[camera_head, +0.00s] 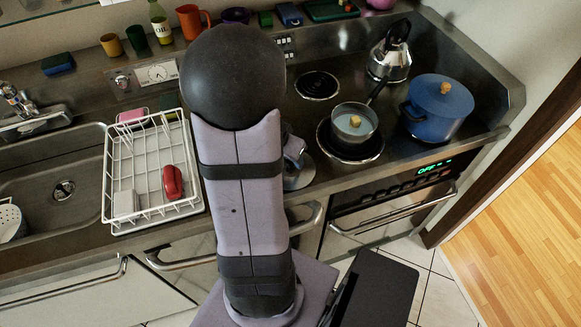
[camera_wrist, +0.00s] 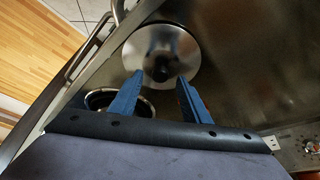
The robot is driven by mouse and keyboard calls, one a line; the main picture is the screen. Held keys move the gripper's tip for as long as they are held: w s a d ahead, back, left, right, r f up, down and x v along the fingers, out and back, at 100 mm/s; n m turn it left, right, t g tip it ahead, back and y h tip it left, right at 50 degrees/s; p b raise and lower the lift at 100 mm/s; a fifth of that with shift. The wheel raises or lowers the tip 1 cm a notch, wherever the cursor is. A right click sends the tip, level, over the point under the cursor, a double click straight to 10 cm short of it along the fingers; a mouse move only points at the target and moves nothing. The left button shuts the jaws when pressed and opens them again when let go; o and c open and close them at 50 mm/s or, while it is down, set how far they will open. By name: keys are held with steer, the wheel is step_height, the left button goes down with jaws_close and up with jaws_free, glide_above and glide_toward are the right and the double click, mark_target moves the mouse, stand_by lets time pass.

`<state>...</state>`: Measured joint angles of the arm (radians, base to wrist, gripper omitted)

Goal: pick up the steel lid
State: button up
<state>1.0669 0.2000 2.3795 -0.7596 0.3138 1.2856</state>
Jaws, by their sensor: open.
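The steel lid (camera_wrist: 185,43) is a shiny round disc with a dark knob (camera_wrist: 160,69) at its middle, lying on the steel counter in the wrist view. My gripper (camera_wrist: 160,76) is open, its two blue fingers apart with nothing between them. In the picture the fingertips stand on either side of the knob's near side; how high they are above it I cannot tell. In the head view part of the lid (camera_head: 302,178) shows just right of my arm, left of the front burner. My arm hides the rest of it and most of the gripper.
A small steel pot (camera_head: 353,123) stands on the front burner, its handle pointing back right. A blue pot (camera_head: 437,108) and a kettle (camera_head: 391,53) stand farther right. A white dish rack (camera_head: 122,163) is left of my arm. The back-left burner (camera_head: 317,85) is empty.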

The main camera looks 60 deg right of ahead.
steer(key=shift+x, duration=0.75)
jaws_close()
step_height(320, 180, up, 10)
steer(key=p, duration=0.2)
steer(key=s+d+r+p, duration=0.1)
steer(key=s+d, duration=0.4)
steer(key=d, duration=0.5)
steer(key=s+d+r+p, duration=0.2)
steer(key=s+d, duration=0.4)
steer(key=d, duration=0.3)
steer(key=shift+s+d+r+p, duration=0.25)
steer(key=shift+d+p, duration=0.15)
steer(key=shift+p, duration=0.2)
